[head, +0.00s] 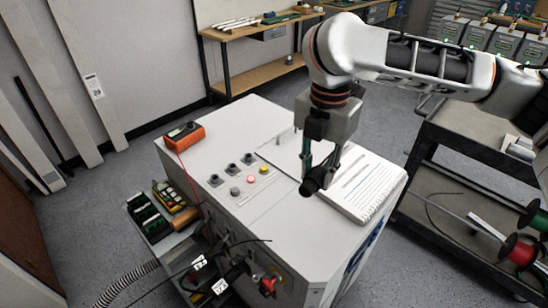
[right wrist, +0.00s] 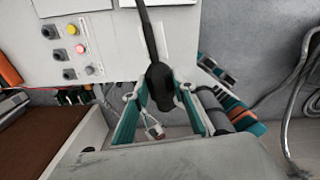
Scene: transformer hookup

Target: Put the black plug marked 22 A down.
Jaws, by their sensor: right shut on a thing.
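My right gripper (head: 322,172) is above the top of the white cabinet (head: 205,160), at the left edge of an open notebook. It is shut on a black plug (head: 310,187), which hangs at the fingertips. In the right wrist view the black plug (right wrist: 160,82) sits between the teal fingers of the gripper (right wrist: 158,92), with its black cable running up the picture. No 22 A mark can be read on it. Whether the plug touches anything below cannot be told. My left gripper is not in view.
The notebook (head: 362,187), an orange meter (head: 184,136) and several knobs and buttons (head: 238,178) occupy the cabinet top. Cables with white tags (head: 219,286) hang at its front beside a side tray (head: 150,222). A dark cart (head: 470,140) with wire spools stands at right.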

